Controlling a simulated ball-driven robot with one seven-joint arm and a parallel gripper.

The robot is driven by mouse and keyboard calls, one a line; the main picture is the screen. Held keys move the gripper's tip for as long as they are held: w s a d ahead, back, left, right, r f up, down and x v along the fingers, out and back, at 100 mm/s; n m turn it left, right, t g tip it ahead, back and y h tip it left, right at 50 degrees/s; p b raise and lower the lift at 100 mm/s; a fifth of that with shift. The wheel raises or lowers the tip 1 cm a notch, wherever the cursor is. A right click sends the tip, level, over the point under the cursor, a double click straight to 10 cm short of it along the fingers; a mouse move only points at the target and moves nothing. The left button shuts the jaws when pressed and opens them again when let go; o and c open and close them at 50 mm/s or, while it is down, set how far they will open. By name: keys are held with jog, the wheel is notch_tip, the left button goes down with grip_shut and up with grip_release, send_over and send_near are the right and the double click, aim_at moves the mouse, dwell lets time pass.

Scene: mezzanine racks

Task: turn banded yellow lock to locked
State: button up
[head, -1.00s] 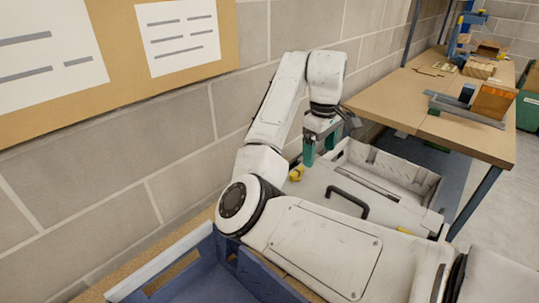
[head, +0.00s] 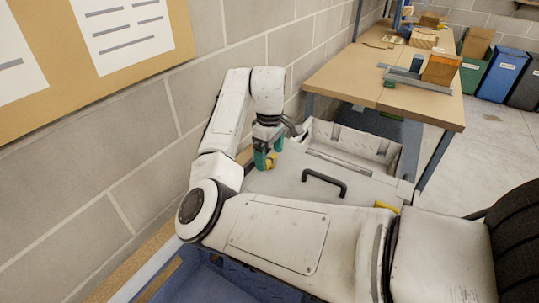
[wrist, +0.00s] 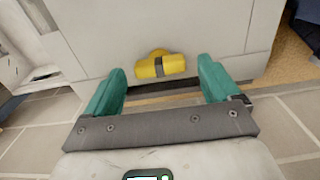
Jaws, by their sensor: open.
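The banded yellow lock (wrist: 153,67) sits on the pale face of a white case (wrist: 215,30), a dark band across its middle. In the wrist view it lies ahead of and between the fingertips of my gripper (wrist: 162,74). My gripper is open with its two green fingers apart, and nothing is held. In the head view my gripper (head: 266,158) is at the far left end of the case, and the lock (head: 272,161) is partly hidden by a finger. I cannot tell whether a finger touches it. A second yellow piece (head: 386,206) shows at the case's near right corner.
The case lid carries a black handle (head: 324,183), with an open white tray (head: 350,145) behind it. A blue bin (head: 215,285) lies in front. A block wall (head: 120,140) runs close behind my arm. A wooden table (head: 385,75) stands at the back right.

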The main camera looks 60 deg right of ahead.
jog(key=shift+f, duration=0.6)
jog(key=c, duration=1.5)
